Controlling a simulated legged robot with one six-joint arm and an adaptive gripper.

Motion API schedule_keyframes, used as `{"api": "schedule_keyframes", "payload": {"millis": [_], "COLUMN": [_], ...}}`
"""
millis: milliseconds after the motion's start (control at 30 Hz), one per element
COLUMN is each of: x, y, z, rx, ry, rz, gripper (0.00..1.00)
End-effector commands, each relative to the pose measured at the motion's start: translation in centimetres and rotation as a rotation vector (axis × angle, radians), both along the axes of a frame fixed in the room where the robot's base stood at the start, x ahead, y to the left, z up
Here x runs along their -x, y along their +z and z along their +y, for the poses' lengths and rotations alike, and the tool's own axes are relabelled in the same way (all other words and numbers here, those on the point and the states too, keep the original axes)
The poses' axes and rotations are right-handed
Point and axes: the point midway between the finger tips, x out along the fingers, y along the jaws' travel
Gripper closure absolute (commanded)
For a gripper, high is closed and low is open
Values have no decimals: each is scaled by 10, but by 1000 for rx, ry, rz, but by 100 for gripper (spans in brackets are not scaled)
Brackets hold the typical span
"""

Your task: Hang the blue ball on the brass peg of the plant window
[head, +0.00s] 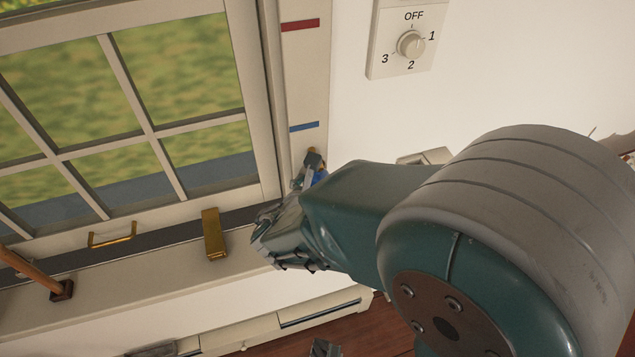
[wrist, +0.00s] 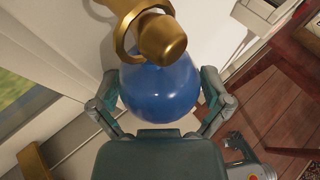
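The blue ball (wrist: 160,88) fills the space between the two fingers of my gripper (wrist: 160,92) in the wrist view, with a finger against each side. A brass ring (wrist: 120,42) is at the ball's top. The brass peg (wrist: 162,38), with a rounded end, shows inside the ring and in front of the ball. The ring seems to be around the peg; whether its weight rests there I cannot tell. In the head view my gripper (head: 310,178) is at the post right of the window (head: 150,130). Only a sliver of the blue ball (head: 320,177) shows there.
A brass block (head: 214,233) and a brass handle (head: 112,236) are at the window's lower edge. A dial switch (head: 410,44) is on the wall above. Red (head: 300,25) and blue (head: 304,127) stripes mark the post. Wooden furniture (wrist: 300,45) stands at right in the wrist view.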

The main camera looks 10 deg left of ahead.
Motion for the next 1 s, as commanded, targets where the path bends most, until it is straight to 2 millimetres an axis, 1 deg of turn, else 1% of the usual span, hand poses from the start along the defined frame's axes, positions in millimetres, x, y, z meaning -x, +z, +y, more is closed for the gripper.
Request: {"api": "schedule_keyframes", "payload": {"millis": [267, 367, 467, 800, 900, 1000], "x": [1, 6, 20, 82, 95, 104], "y": [-1, 3, 9, 34, 39, 42], "z": [2, 3, 5, 13, 15, 16], "rx": [2, 0, -1, -1, 0, 0], "ry": [1, 3, 5, 6, 4, 2], "rz": [0, -1, -3, -1, -1, 0], "gripper": [0, 0, 0, 0, 0, 0]}}
